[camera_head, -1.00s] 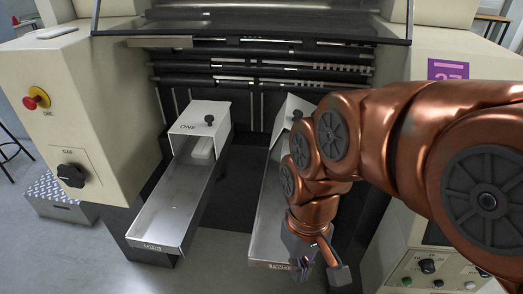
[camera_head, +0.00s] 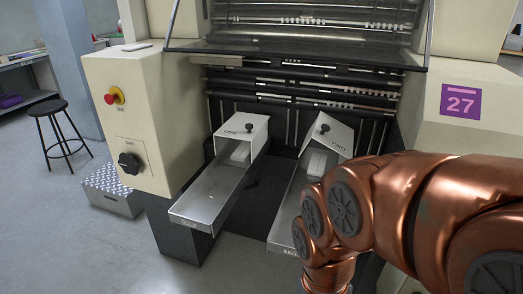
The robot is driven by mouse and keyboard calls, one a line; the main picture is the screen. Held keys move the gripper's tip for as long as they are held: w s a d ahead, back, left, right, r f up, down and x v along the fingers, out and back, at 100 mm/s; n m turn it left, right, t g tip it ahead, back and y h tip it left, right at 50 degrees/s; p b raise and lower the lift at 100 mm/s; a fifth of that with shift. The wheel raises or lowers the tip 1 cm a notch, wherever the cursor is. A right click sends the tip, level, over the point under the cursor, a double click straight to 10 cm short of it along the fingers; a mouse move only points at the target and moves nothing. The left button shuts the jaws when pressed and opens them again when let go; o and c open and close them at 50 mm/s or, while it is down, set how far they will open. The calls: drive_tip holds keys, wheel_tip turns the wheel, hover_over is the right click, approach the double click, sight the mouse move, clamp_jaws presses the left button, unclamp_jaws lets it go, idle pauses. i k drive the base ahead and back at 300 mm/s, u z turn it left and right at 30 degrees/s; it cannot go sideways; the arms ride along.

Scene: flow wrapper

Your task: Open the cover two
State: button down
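Cover two (camera_head: 331,137), a white metal hood lettered TWO with a black knob (camera_head: 323,129), sits over the back end of the right metal tray (camera_head: 284,226). A white block (camera_head: 317,164) lies in that tray at the hood's front opening. Cover one (camera_head: 246,124), with its own black knob, sits at the back of the left tray (camera_head: 196,214). My copper arm reaches in from the right, in front of the right tray's near part. My gripper is below the bottom edge of the picture, so its fingers and any contact are hidden.
A clear guard with a dark lower edge (camera_head: 300,56) hangs above the trays. A metal step (camera_head: 112,190) and stool (camera_head: 63,130) stand on open floor.

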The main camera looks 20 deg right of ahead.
sight(338, 136)
drive_tip(key=u, duration=0.7)
drive_tip(key=i, duration=1.1)
drive_tip(key=u, duration=0.3)
